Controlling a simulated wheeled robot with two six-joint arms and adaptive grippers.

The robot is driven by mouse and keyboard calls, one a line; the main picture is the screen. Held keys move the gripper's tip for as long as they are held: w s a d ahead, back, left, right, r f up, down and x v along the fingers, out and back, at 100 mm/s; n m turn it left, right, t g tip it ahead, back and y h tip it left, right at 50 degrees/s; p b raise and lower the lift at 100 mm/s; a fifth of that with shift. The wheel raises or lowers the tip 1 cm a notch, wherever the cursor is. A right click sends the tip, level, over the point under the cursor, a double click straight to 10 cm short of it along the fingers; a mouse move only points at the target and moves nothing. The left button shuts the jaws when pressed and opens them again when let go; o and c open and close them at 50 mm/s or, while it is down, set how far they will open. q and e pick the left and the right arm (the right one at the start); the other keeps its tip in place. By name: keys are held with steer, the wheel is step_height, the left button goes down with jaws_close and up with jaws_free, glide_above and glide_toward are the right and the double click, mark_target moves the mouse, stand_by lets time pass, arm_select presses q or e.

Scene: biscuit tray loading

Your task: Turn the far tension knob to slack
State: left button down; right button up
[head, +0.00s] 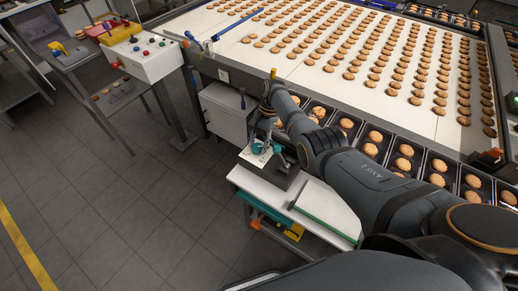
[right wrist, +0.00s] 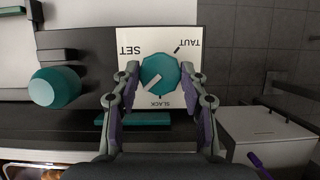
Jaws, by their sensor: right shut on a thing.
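The far tension knob (right wrist: 161,73) is teal and sits on a white plate (right wrist: 128,36) lettered SET, TAUT and SLACK. Its white pointer line slants to the lower left in the right wrist view, off to the left of the SLACK lettering at the bottom. My right gripper (right wrist: 159,78) is shut on this knob, one finger on each side. In the head view, my right gripper (head: 262,146) reaches down over the small station beside the conveyor, and the arm hides part of it. My left gripper is in neither view.
A second, round teal knob (right wrist: 55,87) is left of the held one in the right wrist view. The conveyor (head: 300,75) carries rows of biscuits, with black trays along its near edge. A control box (head: 150,55) stands at the back left.

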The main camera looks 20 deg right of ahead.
steer(key=n+h+b, duration=0.1)
steer(key=n+b, duration=0.1)
steer(key=n+g+b, duration=0.1)
steer(key=n+b, duration=0.2)
steer(key=shift+w+a+f+n+h+b, duration=0.2)
steer(key=shift+n+h+b, duration=0.1)
steer(key=shift+h, duration=0.1)
steer(key=shift+r+n+g+h+b, duration=0.15)
steer(key=shift+n+h+b, duration=0.2)
steer(key=shift+n+b, duration=0.45)
steer(key=shift+r+n+g+h+b, duration=0.15)
steer(key=shift+n+h+b, duration=0.3)
steer(key=shift+n, duration=0.55)
steer(key=o, duration=1.2)
steer(key=shift+s+f, duration=0.1)
steer(key=shift+c, duration=0.2)
